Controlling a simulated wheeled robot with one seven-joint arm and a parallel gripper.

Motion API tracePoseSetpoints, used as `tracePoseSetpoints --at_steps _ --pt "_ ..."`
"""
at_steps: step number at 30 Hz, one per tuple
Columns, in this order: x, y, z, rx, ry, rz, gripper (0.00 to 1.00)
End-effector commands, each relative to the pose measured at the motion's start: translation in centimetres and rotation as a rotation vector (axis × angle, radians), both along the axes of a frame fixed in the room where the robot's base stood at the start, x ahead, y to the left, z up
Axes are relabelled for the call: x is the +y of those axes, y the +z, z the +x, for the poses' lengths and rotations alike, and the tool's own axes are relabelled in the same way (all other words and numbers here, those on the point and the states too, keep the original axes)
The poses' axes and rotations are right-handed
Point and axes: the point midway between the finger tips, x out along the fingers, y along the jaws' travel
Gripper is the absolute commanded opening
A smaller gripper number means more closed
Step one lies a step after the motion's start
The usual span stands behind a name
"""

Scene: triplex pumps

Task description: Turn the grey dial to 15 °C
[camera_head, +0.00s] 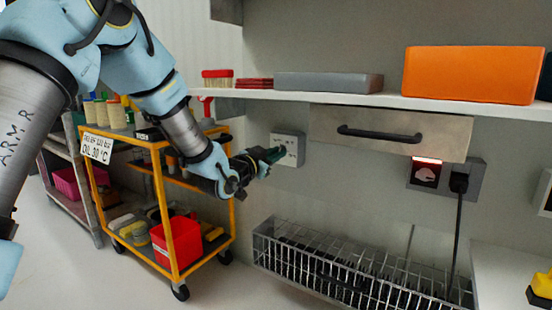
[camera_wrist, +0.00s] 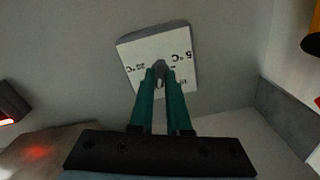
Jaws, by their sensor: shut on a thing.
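A white thermostat plate (camera_head: 289,150) is fixed to the grey wall, under the left part of the shelf. In the wrist view the plate (camera_wrist: 181,46) bears temperature marks, with "20 °C" at its left and one ending in "5 °C" at its right. The small grey dial (camera_wrist: 160,68) stands out from the plate's middle. My gripper (camera_head: 278,153) reaches it from the left in the head view. In the wrist view its green fingers (camera_wrist: 161,78) are shut on the dial from both sides. The fingers hide part of the dial and the lower marks, so I cannot tell its exact setting.
A shelf (camera_head: 350,96) with an orange box (camera_head: 472,74) runs above, with a drawer (camera_head: 390,133) beneath it. A lit red switch (camera_head: 425,173) is to the right. A wire basket (camera_head: 360,270) is below, and a yellow cart (camera_head: 160,150) stands left.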

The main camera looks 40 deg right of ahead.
Motion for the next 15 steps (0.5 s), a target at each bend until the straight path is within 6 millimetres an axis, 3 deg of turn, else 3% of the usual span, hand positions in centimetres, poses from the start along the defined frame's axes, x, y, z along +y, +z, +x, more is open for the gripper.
tracePoseSetpoints --at_steps 15 --pt "0.04 -0.17 0.0 -0.17 0.0 0.048 0.0"
